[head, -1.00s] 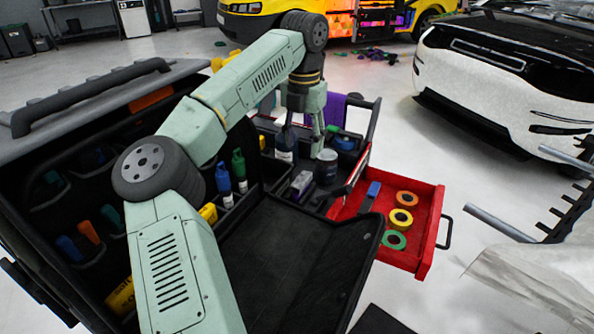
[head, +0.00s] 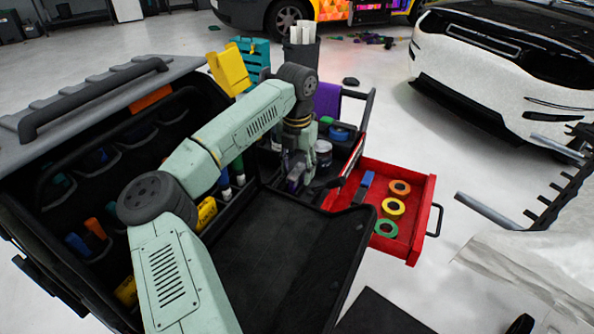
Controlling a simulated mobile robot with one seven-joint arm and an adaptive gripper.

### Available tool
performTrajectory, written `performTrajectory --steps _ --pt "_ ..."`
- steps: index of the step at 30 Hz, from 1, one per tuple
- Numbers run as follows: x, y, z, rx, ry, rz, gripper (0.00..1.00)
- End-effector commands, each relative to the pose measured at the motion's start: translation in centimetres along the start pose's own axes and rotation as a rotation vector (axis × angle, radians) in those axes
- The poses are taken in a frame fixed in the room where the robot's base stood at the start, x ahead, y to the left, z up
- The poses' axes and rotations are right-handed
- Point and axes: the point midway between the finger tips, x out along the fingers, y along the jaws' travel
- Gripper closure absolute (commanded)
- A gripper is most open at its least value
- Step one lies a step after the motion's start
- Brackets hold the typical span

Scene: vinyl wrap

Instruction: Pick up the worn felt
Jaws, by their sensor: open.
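My gripper (head: 297,182) points down into the front compartment of the black tool case. It is small and partly hidden by its own links. It is open. A small purple and pale item (head: 293,186) lies right at the fingers, mostly covered by them; I cannot tell whether they touch it. It may be the worn felt, but I cannot make out felt or wear at this size. A blue block (head: 367,180) lies in the red drawer (head: 415,220), to the right of my gripper.
Orange (head: 399,187), yellow (head: 393,208) and green (head: 385,228) tape rolls lie in the drawer. A dark jar with a pale lid (head: 323,153) stands just right of my gripper. A black flat panel (head: 295,250) in front is clear.

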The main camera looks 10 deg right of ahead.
Motion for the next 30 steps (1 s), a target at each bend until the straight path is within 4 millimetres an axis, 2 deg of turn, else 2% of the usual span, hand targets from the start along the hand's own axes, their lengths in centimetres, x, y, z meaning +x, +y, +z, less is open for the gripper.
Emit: performTrajectory --steps 3,18,26,30 --pt "0.0 0.01 0.0 0.0 0.0 0.0 0.54" --pt "-0.04 0.01 0.01 0.0 0.0 0.0 0.87" --pt "-0.13 0.01 0.02 0.0 0.0 0.001 0.88" --pt "-0.84 -0.01 0.06 0.001 -0.002 0.003 0.88"
